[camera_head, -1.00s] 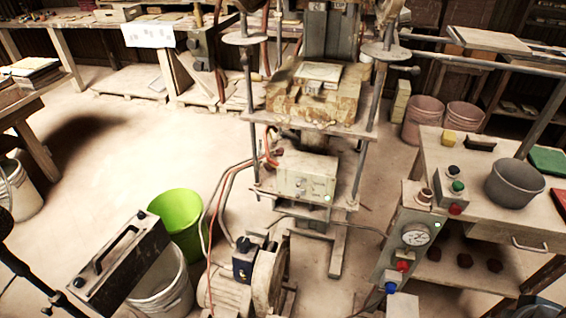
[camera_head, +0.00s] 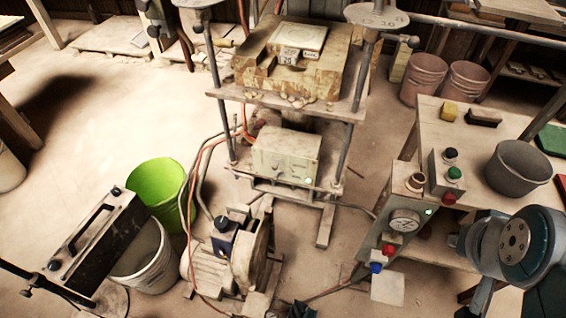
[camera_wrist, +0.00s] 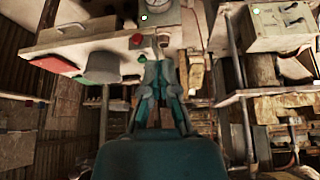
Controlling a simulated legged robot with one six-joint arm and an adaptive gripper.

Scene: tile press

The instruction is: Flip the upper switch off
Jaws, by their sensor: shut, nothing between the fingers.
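A pale box (camera_head: 283,155) sits on the lower shelf of the press, with a small green light lit at its corner. In the wrist view the box (camera_wrist: 280,26) is at the upper right, upside down, with two small switch-like parts on its face; their positions are too small to tell. My gripper (camera_wrist: 158,72) is shut and empty, left of the box in the wrist view, pointing toward the gauge panel (camera_wrist: 165,15). It touches nothing that I can make out. In the head view my arm shows at the right and my fingertips cannot be made out.
The gauge panel (camera_head: 404,222) has red and blue buttons and a green light. A side table (camera_head: 440,120) at the right holds a grey bowl (camera_head: 517,168). A motor (camera_head: 245,262), a green bucket (camera_head: 158,187) and a white bucket (camera_head: 150,270) stand at the left. Hoses run beside the press.

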